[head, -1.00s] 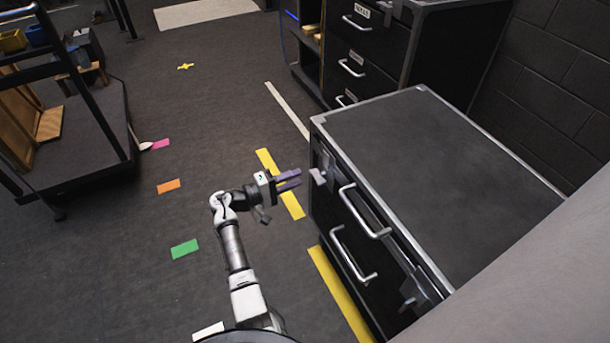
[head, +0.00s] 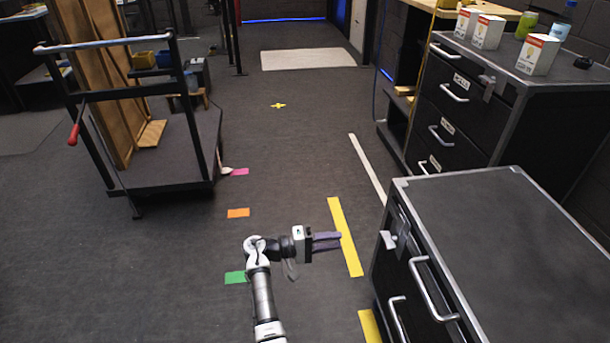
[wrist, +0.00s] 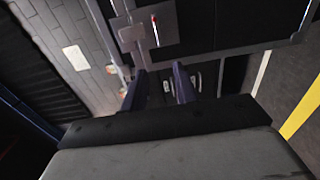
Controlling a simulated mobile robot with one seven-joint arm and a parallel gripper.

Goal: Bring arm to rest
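My gripper (head: 340,241) is in the head view, at the end of my bent white and grey arm (head: 262,290). Its two purple fingers point right, towards the near dark cabinet (head: 500,225). A gap shows between the fingertips and the cabinet's metal latch (head: 389,240). In the wrist view the fingers (wrist: 160,82) stand apart with nothing seen held between them. A metal plate with a small red spot (wrist: 152,32) is beyond them.
The near cabinet has protruding handles (head: 433,290). A drawer cabinet (head: 470,110) behind it carries white boxes (head: 538,54). A cart (head: 150,170) stands at left. Open floor with coloured tape marks, including a yellow strip (head: 345,237), lies between.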

